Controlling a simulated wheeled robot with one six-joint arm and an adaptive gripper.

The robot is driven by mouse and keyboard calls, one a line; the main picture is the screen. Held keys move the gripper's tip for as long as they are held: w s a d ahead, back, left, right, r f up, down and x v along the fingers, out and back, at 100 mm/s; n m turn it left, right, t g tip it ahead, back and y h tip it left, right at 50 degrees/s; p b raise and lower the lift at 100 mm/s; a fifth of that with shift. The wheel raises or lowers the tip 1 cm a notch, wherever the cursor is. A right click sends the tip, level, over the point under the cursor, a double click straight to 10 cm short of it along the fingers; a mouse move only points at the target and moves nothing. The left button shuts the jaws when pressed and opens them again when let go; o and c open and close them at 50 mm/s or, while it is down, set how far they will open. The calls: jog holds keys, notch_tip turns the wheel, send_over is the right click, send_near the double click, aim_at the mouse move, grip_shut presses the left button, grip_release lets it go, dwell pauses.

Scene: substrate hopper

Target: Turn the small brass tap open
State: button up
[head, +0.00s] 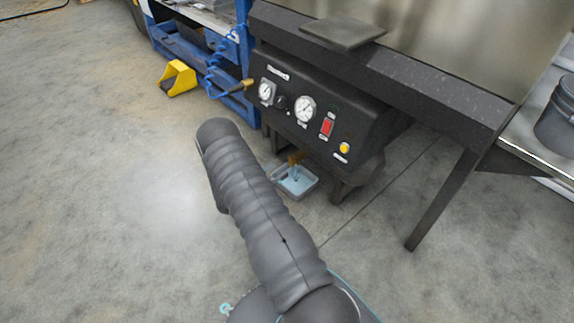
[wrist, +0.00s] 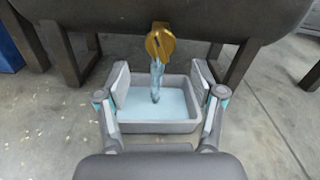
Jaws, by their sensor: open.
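The small brass tap (wrist: 160,42) sits under the dark body of the machine in the wrist view, with its round end facing me. A pale, clear stream (wrist: 156,80) runs down from it into a grey tray (wrist: 150,127) holding light blue liquid. The tap also shows small in the head view (head: 295,158), above the tray (head: 313,190). My gripper (wrist: 161,82) is open and empty, its fingers apart on either side of the stream and below the tap. I see no contact with the tap. In the head view my gripper's fingers are hidden behind my arm.
A black control panel (head: 290,117) with gauges, a red switch and a yellow button is above the tap. Dark legs (wrist: 60,52) stand left and right of the tray. A yellow pedal (head: 178,77) is on the floor at the back left. Concrete floor (head: 100,200) is clear.

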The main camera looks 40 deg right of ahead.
jog(key=shift+s+a, duration=0.2)
jog(key=shift+a, duration=1.85)
